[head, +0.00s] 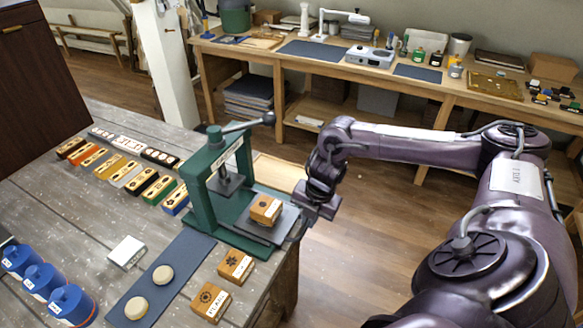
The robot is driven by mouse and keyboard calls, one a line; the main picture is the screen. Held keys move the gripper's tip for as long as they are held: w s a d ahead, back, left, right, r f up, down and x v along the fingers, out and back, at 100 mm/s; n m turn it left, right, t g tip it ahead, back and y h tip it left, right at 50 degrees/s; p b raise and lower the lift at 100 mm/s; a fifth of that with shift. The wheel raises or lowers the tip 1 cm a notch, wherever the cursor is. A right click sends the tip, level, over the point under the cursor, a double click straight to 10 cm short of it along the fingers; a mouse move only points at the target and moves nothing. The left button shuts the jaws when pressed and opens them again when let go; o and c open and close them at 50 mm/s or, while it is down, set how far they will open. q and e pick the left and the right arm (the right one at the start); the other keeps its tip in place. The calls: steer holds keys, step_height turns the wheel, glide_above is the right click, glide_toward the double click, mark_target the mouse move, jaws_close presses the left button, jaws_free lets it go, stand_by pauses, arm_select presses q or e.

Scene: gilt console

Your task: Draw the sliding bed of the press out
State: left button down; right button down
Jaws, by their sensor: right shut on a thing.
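The green press (200,196) stands at the right end of the grey wooden table, with its lever arm pointing up to the right. Its sliding bed (262,231) is a dark grey plate that sticks out of the frame to the right, toward my gripper. A wooden block (265,209) with a dark mark lies on the bed, to the right of the press plate (226,184). My right gripper (303,214) is at the bed's outer right end and shut there, apparently on its handle; the fingers hide the grip. My left gripper is not in view.
Two wooden blocks (236,265) lie in front of the press. Beside them is a blue mat (190,262) with two round pale pieces. Rows of stamps (120,172) and blue pots (42,281) are at left. Open floor (345,255) lies right of the table.

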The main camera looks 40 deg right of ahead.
steer(key=shift+s+d, duration=0.1)
steer(key=shift+s, duration=0.05)
steer(key=c, duration=1.5)
jaws_free()
steer(key=r, duration=0.2)
steer(key=s+r+b, duration=0.1)
steer(key=r, duration=0.4)
steer(key=shift+s+d+r+b, duration=0.15)
steer(key=shift+d+r+b, duration=0.1)
steer(key=shift+r+b, duration=0.15)
